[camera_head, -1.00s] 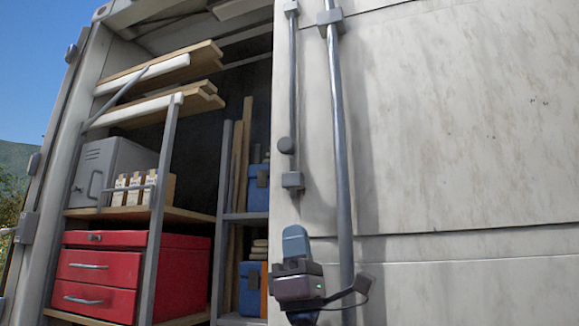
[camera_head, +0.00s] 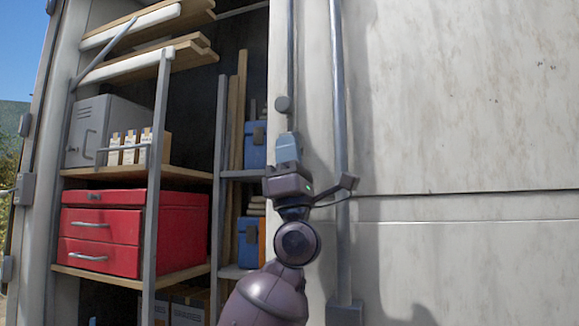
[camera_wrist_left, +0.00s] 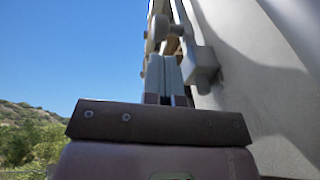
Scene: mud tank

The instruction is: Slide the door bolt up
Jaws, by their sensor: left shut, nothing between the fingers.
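The door bolt is a thin grey vertical rod (camera_head: 290,50) on the edge of the pale door, with a round dark knob (camera_head: 283,104) low on it. My left gripper (camera_head: 289,140) is shut and empty, pointing up just below the knob. It hides the bolt's lower bracket in the head view. In the left wrist view the shut fingers (camera_wrist_left: 166,75) point up toward the knob (camera_wrist_left: 160,28), and the bracket (camera_wrist_left: 201,64) stands right beside them. I cannot tell whether the fingertips touch the knob. My right gripper is not in view.
A thicker vertical bar (camera_head: 338,120) runs down the door just right of my gripper. The open vehicle body on the left holds shelves with a red drawer box (camera_head: 172,225), a grey case (camera_head: 95,130), planks and blue boxes (camera_head: 255,148).

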